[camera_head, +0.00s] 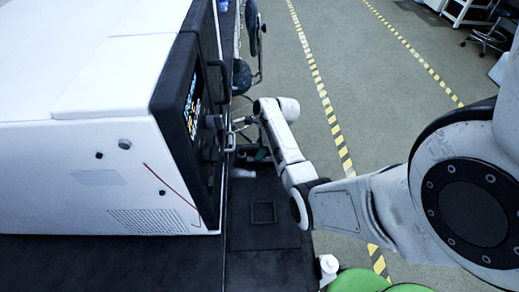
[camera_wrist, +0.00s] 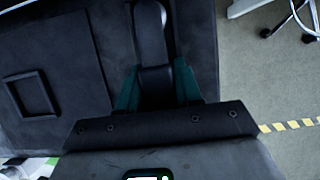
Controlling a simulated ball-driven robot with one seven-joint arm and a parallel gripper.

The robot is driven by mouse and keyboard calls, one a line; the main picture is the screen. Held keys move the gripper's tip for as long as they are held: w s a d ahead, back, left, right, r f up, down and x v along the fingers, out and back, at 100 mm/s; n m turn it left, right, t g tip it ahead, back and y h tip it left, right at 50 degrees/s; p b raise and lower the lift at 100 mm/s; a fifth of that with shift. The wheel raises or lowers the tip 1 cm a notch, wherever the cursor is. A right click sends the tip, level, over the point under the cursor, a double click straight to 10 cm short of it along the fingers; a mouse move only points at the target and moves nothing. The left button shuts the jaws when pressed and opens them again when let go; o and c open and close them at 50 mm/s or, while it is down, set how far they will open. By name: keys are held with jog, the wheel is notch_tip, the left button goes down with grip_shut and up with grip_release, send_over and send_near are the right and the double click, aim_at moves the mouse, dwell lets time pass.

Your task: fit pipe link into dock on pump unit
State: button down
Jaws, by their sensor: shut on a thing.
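My gripper (camera_wrist: 155,85) has its teal fingers closed on the sides of a dark grey, rounded, elongated piece, seemingly the pipe link (camera_wrist: 150,30), which points up out of the wrist view. In the head view my gripper (camera_head: 262,154) is small and partly hidden by my arm, low beside the front of a big white unit with a black front panel (camera_head: 178,115). I take this unit to be the pump unit. Metal handles and knobs stick out from its front. I cannot make out the dock, or whether the link touches anything.
A dark bench top (camera_head: 270,262) carries a raised square frame (camera_head: 263,212), also in the wrist view (camera_wrist: 31,94). A white bottle (camera_head: 328,266) and a green round seat (camera_head: 362,281) are at the lower right. Open floor with yellow-black tape (camera_head: 330,115) lies right of the bench.

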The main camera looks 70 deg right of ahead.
jog(key=shift+f, duration=0.15)
jog(key=c, duration=0.7)
grip_release()
jog(key=v, duration=1)
jog(key=shift+s+r, duration=0.2)
jog(key=shift+r, duration=0.15)
jog(key=a+f+n+g, duration=0.1)
jog(key=a+f+n, duration=0.1)
jog(key=a+n, duration=0.6)
jog(key=a+f+n+g, duration=0.15)
jog(key=a+n, duration=0.35)
jog(key=a, duration=0.5)
jog(key=s+a+n, duration=0.3)
jog(key=a+n, duration=0.2)
jog(key=n, duration=0.1)
jog(key=s+a+r+n+h, duration=0.1)
jog(key=s+a+n, duration=0.1)
jog(key=a+n, duration=0.3)
jog(key=s+a+r+n+h, duration=0.1)
jog(key=s+a+n, duration=0.2)
jog(key=a+n, duration=0.2)
jog(key=shift+s+a+r+n+g, duration=0.1)
jog(key=shift+s+r+n+g, duration=0.2)
jog(key=shift+n, duration=0.7)
